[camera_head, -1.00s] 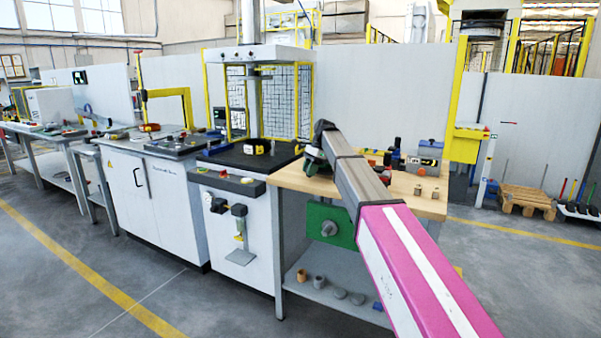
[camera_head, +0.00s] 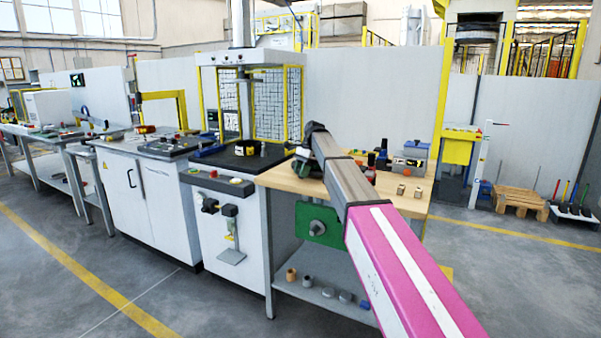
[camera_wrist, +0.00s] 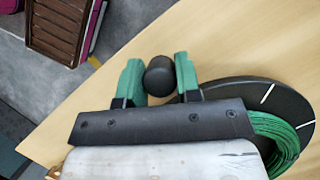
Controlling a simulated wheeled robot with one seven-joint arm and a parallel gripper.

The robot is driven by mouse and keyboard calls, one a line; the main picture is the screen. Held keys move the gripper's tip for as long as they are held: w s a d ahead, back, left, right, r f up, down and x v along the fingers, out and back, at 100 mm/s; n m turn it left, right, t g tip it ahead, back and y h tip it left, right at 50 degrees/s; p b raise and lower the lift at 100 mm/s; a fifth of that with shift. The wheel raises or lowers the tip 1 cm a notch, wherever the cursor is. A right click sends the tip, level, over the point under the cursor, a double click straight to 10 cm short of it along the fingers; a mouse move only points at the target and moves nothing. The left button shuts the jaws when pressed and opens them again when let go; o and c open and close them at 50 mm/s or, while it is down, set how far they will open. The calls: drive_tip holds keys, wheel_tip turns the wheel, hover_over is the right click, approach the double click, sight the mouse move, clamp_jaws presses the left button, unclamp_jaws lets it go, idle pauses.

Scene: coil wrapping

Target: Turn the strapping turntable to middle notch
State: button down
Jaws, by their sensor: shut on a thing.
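In the wrist view my gripper (camera_wrist: 159,80) has its two green fingers on either side of a round black knob (camera_wrist: 160,68) and is shut on it. The strapping turntable (camera_wrist: 245,88) is a dark disc on the wooden table, with white notch lines near its rim, and lies right of the fingers. A green wire coil (camera_wrist: 285,135) rests on it. My gripper body covers much of the disc, so its full set of notches is hidden. In the head view my arm mostly hides the gripper and turntable at the wooden bench.
A press station (camera_head: 225,180) stands to the left. A brown slatted rack (camera_wrist: 55,30) shows beyond the bench edge.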

drive_tip(key=c, duration=0.8)
unclamp_jaws()
drive_tip(key=shift+s+d, duration=0.2)
drive_tip(key=shift+w+a, duration=0.1)
drive_tip(key=shift+w+r, duration=0.15)
drive_tip(key=shift+r, duration=0.05)
drive_tip(key=v, duration=1)
drive_tip(key=shift+r, duration=0.1)
